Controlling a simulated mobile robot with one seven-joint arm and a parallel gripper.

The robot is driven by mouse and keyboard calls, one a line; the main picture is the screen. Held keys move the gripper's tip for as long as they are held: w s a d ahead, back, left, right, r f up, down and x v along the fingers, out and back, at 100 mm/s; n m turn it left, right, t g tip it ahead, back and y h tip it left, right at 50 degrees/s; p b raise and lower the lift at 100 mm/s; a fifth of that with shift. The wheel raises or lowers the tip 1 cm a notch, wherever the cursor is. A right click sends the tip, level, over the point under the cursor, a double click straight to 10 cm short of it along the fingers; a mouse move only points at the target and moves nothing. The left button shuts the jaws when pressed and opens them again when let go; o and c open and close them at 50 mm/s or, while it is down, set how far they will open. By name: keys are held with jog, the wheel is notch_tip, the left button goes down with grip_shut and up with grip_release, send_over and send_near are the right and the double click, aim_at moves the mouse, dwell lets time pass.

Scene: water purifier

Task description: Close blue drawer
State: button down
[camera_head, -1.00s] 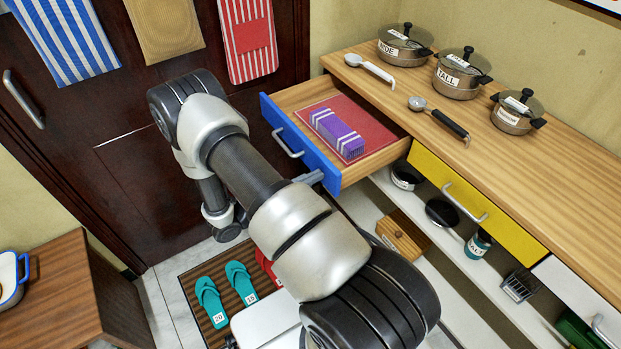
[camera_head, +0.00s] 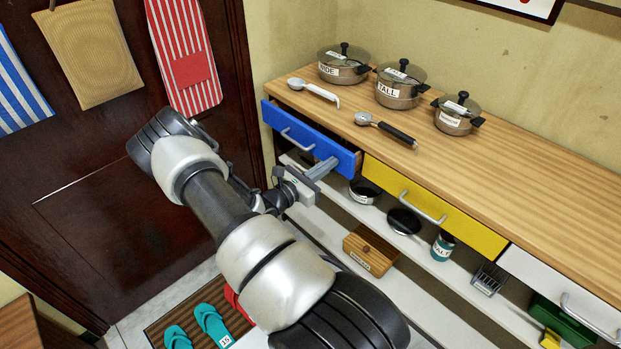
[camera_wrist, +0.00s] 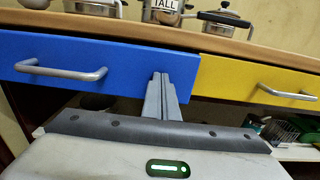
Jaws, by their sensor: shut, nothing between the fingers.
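The drawer's inside is hidden.
A yellow drawer (camera_head: 433,205) is just right of the blue one. Pots and ladles stand on the counter (camera_head: 520,165). An open shelf below holds pans, a jar (camera_head: 443,246) and a wooden box (camera_head: 371,250). Towels hang on the dark door at left.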

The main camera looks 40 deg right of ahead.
aim_at(340, 156)
jog(key=d, duration=0.4)
jog(key=shift+d, duration=0.15)
jog(key=shift+w+d+r, duration=0.1)
jog(key=shift+d, duration=0.1)
jog(key=shift+d+r, duration=0.1)
jog(key=shift+w+a, duration=0.1)
jog(key=shift+a, duration=0.4)
jog(key=a+p, duration=0.1)
jog(key=a, duration=1.2)
jog(key=shift+s+a+f, duration=0.2)
jog(key=shift+s+a, duration=0.15)
